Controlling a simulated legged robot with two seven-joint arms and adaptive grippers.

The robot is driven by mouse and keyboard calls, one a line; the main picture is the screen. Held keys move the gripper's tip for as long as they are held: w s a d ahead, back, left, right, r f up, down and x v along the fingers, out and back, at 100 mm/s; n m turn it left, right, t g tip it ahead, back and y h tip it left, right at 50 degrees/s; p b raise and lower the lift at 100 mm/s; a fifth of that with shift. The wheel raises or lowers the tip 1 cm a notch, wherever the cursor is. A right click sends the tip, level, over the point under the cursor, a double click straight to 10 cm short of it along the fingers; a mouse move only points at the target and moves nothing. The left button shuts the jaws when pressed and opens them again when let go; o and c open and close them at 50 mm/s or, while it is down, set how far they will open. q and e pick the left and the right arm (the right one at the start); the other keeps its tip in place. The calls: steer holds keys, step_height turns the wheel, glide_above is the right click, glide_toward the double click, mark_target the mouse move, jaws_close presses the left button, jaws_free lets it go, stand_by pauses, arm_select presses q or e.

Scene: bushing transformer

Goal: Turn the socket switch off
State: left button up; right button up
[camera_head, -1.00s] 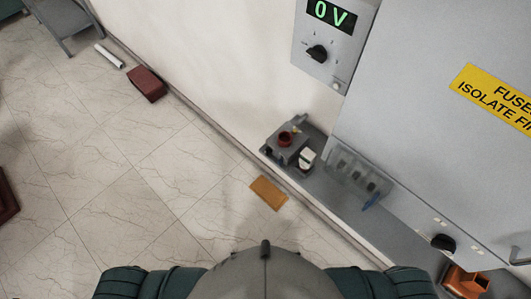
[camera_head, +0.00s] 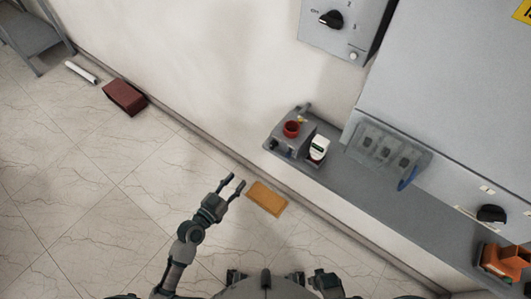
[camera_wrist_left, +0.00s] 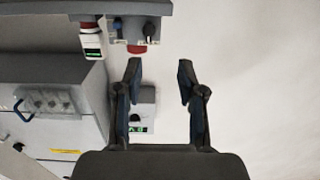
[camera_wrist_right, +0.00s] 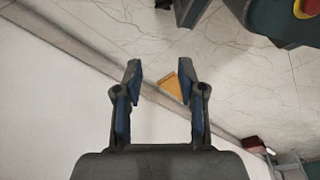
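A grey socket box (camera_head: 292,140) with a red ring on top and dark knobs on its front stands on the grey ledge. It shows upside down in the left wrist view (camera_wrist_left: 138,28), with a black knob (camera_wrist_left: 150,31) and a blue part. I cannot tell which part is the switch or how it is set. My left gripper (camera_head: 236,182) is open and empty, left of and below the box, apart from it. Its fingers (camera_wrist_left: 158,68) show spread in the left wrist view. My right gripper (camera_wrist_right: 160,69) is open and empty in its wrist view, above floor and wall.
A clear-covered unit (camera_head: 388,149), a black knob (camera_head: 491,213) and an orange bin (camera_head: 508,263) lie further right. A dial panel (camera_head: 345,25) hangs above. A yellow-brown plate (camera_head: 266,198) lies on the floor.

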arm_select(q)
steer(key=d+r, duration=0.2)
steer(key=p, duration=0.1)
glide_toward(271, 145)
steer(key=w+a+x, duration=0.1)
steer(key=x, duration=0.4)
steer(key=shift+m+h, duration=0.3)
steer(key=w+d, duration=0.1)
steer(key=d, duration=0.1)
steer(key=w+d, duration=0.1)
steer(key=d, duration=0.1)
steer(key=shift+w+d+f, duration=0.1)
steer(key=shift+w+f, duration=0.2)
steer(key=shift+w, duration=0.05)
steer(key=shift+d, duration=0.2)
steer(key=shift+a, duration=0.3)
steer(key=shift+w+a, duration=0.1)
steer(key=shift+a, duration=0.15)
steer(key=shift+c, duration=0.7)
steer(key=shift+a, duration=0.25)
jaws_close()
steer(key=shift+d+r, duration=0.1)
steer(key=shift+d, duration=0.05)
arm_select(e)
steer(key=shift+s+d+f, duration=0.2)
steer(key=shift+s+f, duration=0.75)
steer(key=shift+f, duration=0.1)
